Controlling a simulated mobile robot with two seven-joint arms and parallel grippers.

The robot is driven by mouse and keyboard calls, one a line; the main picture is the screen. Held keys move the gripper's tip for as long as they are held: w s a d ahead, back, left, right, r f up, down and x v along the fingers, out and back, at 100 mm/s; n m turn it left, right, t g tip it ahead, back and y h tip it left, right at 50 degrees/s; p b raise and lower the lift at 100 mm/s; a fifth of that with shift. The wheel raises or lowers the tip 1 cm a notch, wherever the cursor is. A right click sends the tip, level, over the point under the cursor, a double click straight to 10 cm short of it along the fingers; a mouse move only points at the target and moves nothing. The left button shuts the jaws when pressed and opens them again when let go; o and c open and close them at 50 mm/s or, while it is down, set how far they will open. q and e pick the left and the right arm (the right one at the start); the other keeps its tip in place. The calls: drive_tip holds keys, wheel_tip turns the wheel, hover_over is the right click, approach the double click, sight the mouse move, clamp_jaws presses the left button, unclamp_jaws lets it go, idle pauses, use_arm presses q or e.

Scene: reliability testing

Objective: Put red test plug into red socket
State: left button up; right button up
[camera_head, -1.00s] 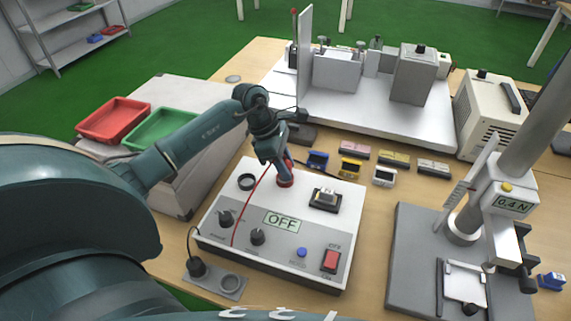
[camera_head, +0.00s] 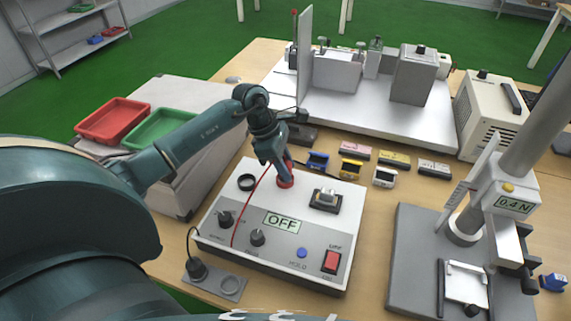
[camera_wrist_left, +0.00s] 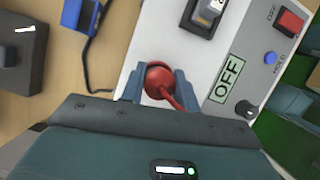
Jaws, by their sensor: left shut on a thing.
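My left gripper (camera_head: 286,175) is shut on the red test plug, low over the top face of the white tester box (camera_head: 212,232). The red plug (camera_wrist_left: 160,82) shows between the two fingers in the left wrist view, with its red cable leading off to the lower right. The red socket (camera_head: 286,184) is a red ring on the box, directly under the fingertips. The plug is at the socket, but its lower end is hidden and I cannot tell how deep it sits. My right gripper is not in view.
A black socket (camera_head: 247,182) is left of the red one. A black plug (camera_head: 196,268) stands in a grey holder in front of the box. A clamp fixture (camera_head: 325,200) is to the right on the box. The display (camera_head: 282,222) reads OFF. A force stand (camera_head: 410,270) stands at right.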

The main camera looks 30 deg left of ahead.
use_arm(q)
drive_tip(key=shift+f+b, duration=0.55)
drive_tip(key=shift+f, duration=0.1)
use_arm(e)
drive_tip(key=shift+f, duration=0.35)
use_arm(q)
drive_tip(key=o, duration=0.7)
drive_tip(key=shift+p+v, duration=0.75)
drive_tip(key=shift+v, duration=0.5)
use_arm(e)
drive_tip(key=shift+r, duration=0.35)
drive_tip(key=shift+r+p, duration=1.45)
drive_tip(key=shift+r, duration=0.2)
use_arm(q)
drive_tip(key=shift+p+v, duration=0.55)
drive_tip(key=shift+v, duration=3.75)
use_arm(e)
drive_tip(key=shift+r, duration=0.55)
